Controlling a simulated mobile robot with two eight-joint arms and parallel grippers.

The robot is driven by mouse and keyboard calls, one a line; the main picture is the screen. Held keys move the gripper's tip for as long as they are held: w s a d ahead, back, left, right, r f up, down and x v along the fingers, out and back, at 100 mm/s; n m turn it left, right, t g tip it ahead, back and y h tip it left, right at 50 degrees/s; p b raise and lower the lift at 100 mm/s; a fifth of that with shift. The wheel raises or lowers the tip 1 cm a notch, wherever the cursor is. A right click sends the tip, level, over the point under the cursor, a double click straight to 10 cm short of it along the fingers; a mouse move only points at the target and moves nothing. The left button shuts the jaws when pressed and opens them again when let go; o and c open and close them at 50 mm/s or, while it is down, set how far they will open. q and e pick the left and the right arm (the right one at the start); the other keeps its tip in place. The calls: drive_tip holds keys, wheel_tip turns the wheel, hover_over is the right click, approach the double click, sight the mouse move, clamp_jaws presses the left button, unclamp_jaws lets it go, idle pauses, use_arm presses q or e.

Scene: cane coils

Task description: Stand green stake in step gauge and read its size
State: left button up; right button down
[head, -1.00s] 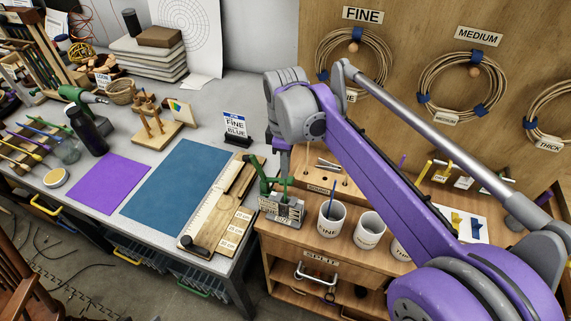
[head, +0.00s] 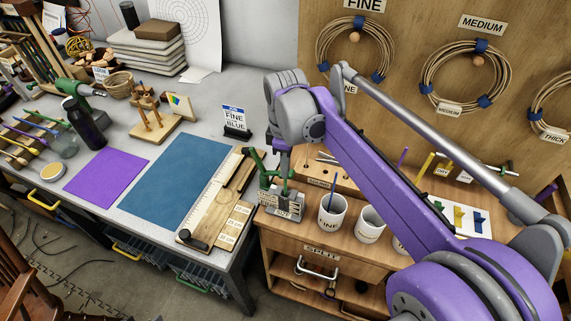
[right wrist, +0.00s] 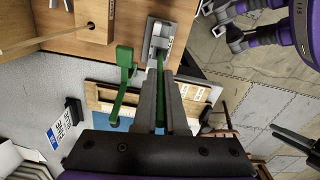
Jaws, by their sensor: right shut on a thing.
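The step gauge (head: 284,208) is a small grey block with a lettered face at the left edge of the wooden bench; it also shows in the right wrist view (right wrist: 158,30). My right gripper (head: 284,168) is directly above it, pointing down. In the right wrist view its fingers (right wrist: 160,85) are shut on the thin green stake (right wrist: 160,62). The stake's far end meets the gauge in that view; I cannot tell whether it sits in a hole or only over it.
A green bracket-like piece (head: 256,165) stands close left of the gauge, also in the right wrist view (right wrist: 123,75). A white FINE mug (head: 332,212) stands close right. A wooden ruler board (head: 215,205) and blue mat (head: 178,180) lie on the grey table.

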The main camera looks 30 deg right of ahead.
drive_tip(key=shift+f, duration=0.45)
drive_tip(key=c, duration=0.9)
unclamp_jaws()
drive_tip(key=shift+r, duration=0.1)
wheel_tip(320, 180, up, 11)
drive_tip(key=shift+f, duration=0.1)
